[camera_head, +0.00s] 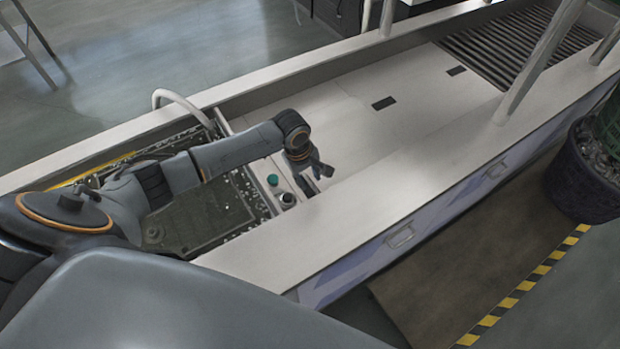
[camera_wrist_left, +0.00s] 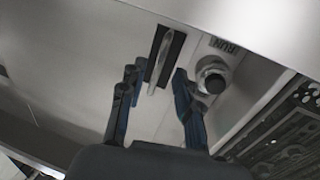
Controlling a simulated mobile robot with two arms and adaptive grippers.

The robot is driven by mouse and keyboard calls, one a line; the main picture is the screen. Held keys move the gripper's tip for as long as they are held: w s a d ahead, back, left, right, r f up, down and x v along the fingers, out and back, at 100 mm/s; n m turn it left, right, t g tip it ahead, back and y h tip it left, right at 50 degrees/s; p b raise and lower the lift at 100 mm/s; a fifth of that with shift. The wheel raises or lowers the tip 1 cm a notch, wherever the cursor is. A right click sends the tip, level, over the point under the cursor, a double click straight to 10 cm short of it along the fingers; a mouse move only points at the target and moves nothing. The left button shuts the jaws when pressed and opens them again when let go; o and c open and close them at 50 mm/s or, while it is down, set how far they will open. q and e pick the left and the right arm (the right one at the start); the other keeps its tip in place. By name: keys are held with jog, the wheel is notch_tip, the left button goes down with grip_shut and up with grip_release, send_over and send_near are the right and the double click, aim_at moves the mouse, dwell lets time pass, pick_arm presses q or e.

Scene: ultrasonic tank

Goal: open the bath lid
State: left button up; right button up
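A pale flat cover, seemingly the bath lid (camera_head: 345,125), lies level in the long trough, with a dark slot (camera_head: 384,103) on it. My left gripper (camera_head: 316,178) is low over the cover's near end, beside the control strip. In the left wrist view, the open gripper (camera_wrist_left: 157,92) has its fingers apart on either side of a pale bar handle (camera_wrist_left: 161,62) in a dark recess. The handle lies slightly beyond the fingertips, and I cannot tell whether they touch it. My right gripper is in neither view.
The control strip has a green button (camera_head: 272,180) and a dark-topped round knob (camera_head: 287,200); the knob also shows in the left wrist view (camera_wrist_left: 214,78), beside a "RUN" label. White posts (camera_head: 540,60) rise from the near rim.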

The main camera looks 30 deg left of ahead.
pick_arm(q)
jog(key=shift+w+d+f, duration=0.1)
jog(key=shift+f, duration=0.8)
jog(key=c, duration=0.7)
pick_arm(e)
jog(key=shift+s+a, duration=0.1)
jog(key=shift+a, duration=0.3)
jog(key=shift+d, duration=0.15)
